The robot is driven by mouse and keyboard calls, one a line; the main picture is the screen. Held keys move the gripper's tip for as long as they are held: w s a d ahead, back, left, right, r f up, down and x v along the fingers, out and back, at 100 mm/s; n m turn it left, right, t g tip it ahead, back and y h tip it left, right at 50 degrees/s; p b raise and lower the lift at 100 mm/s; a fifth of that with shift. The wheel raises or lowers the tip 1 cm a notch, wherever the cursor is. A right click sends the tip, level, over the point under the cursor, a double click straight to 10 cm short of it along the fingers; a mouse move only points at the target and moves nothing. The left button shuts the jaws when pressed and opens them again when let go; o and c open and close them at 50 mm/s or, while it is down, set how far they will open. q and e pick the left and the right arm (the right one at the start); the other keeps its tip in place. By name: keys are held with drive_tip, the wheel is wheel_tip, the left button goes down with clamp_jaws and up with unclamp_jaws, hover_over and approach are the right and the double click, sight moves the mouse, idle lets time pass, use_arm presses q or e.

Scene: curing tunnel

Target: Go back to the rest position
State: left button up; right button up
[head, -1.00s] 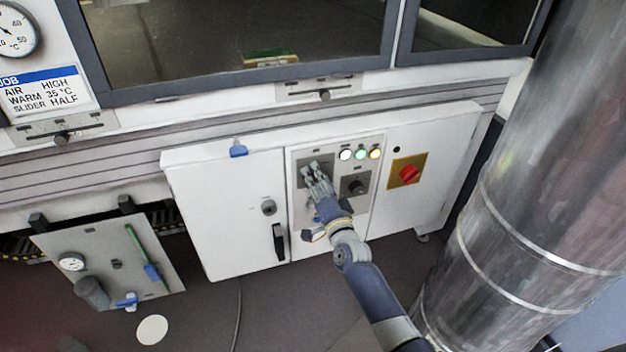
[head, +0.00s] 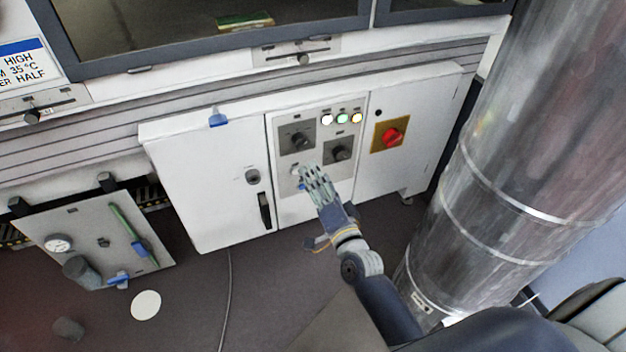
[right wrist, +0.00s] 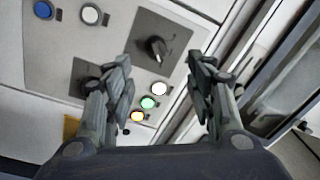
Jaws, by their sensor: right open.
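My right gripper (head: 314,178) is open and empty, in front of the lower part of the control panel (head: 290,205) on the white cabinet. In the right wrist view its two fingers (right wrist: 160,90) stand apart with the panel behind them. That view shows a dark knob (right wrist: 156,48), a blue button (right wrist: 43,10), a white button (right wrist: 91,14), and white, green and yellow lamps (right wrist: 148,102). In the head view the upper knob (head: 297,140) and the right knob (head: 341,153) are clear of the gripper. My left gripper is not in view.
A large metal duct (head: 500,190) stands close to the right of my arm. A red switch (head: 392,136) is on the cabinet's right part. A grey panel with a gauge (head: 58,243) hangs at the lower left. A cable (head: 227,300) lies on the floor; floor around it is mostly clear.

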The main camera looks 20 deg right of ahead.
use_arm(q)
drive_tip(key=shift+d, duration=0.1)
use_arm(e)
drive_tip(key=s+a+f+n+g, duration=0.1)
drive_tip(key=s+f+n+g, duration=0.3)
drive_tip(key=s+f, duration=0.45)
drive_tip(key=s+a+f+n+g+y, duration=0.1)
drive_tip(key=s+f+n+g, duration=0.35)
drive_tip(key=f, duration=0.65)
drive_tip(key=s+a+f+n+g, duration=0.1)
drive_tip(key=s+f+n+g, duration=0.25)
drive_tip(key=s+f, duration=0.5)
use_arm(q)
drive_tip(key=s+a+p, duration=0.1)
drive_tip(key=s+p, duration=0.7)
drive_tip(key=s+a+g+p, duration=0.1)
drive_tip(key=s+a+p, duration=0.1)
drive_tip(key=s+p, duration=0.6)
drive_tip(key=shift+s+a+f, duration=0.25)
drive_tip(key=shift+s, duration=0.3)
use_arm(e)
drive_tip(key=s+d+f+n+g, duration=0.1)
drive_tip(key=s+d+f+g, duration=0.2)
drive_tip(key=s, duration=1)
drive_tip(key=s+d+f+n+g+h, duration=0.1)
drive_tip(key=s+d+f, duration=0.3)
drive_tip(key=s, duration=1)
drive_tip(key=shift+s+f+n+g, duration=0.15)
drive_tip(key=shift+f+n+g, duration=0.2)
drive_tip(key=shift+g, duration=0.55)
